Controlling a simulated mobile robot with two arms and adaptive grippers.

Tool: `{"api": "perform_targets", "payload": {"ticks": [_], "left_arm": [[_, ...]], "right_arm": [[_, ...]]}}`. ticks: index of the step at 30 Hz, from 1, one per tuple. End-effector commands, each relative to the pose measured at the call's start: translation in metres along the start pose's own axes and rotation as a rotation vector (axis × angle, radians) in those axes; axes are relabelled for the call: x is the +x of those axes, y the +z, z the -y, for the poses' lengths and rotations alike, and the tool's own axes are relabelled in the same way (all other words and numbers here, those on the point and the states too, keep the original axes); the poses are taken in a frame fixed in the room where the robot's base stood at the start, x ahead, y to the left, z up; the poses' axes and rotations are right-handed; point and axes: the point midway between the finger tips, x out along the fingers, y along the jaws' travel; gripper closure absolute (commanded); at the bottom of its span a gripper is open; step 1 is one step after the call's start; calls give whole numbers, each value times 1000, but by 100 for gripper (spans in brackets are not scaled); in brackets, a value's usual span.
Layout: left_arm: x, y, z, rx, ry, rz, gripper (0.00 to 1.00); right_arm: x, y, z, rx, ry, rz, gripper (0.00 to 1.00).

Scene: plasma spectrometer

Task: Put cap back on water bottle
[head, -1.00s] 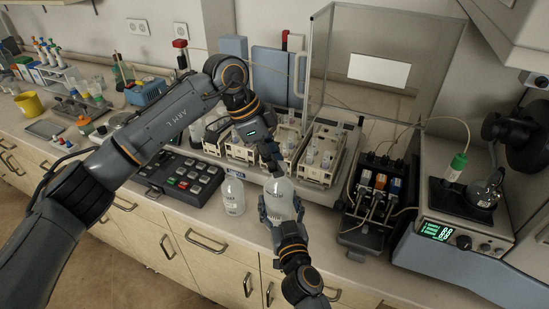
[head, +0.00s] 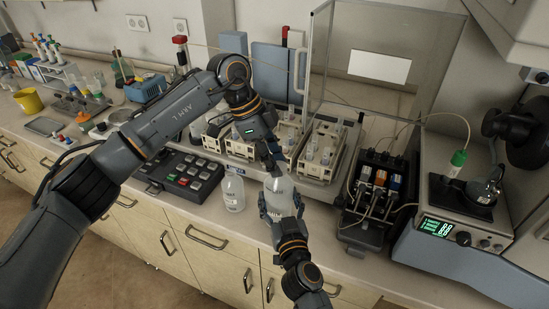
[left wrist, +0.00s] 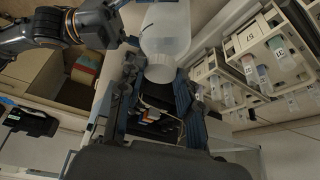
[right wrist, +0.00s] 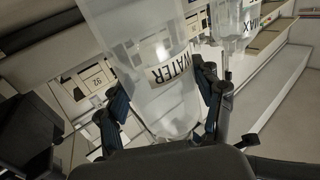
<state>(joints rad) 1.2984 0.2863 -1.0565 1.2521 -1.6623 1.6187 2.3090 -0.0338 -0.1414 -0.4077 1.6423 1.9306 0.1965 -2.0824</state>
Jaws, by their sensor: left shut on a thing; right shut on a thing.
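The clear water bottle (head: 279,190) is held above the front of the bench. Its WATER label shows in the right wrist view (right wrist: 165,85). My right gripper (head: 282,214) is shut around the bottle's body, one finger on each side. My left gripper (head: 272,166) is at the bottle's top end, reaching down from behind. In the left wrist view, its fingers (left wrist: 158,85) close around a small pale piece at the bottle's narrow end, apparently the cap.
A second clear bottle (head: 233,193) stands close to the left, by a black keypad (head: 183,176). Vial racks (head: 322,150) stand behind in an open glass enclosure. A pump with coloured parts (head: 372,195) and an instrument with a green display (head: 450,232) are to the right.

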Motion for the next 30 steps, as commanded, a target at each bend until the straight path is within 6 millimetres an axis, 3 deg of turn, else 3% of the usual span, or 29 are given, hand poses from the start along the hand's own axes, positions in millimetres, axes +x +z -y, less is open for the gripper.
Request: {"api": "perform_targets", "payload": {"ticks": [15,20,29,30], "left_arm": [[2,-5,9,819,353,2,75],[1,-4,8,922,395,-2,75],[1,-4,8,936,400,-3,75],[1,-4,8,936,400,-3,61]], "right_arm": [[0,0,0,-1,-1,0,100],[0,0,0,-1,-1,0,100],[0,0,0,0,-1,1,100],[0,0,0,0,-1,1,100]]}}
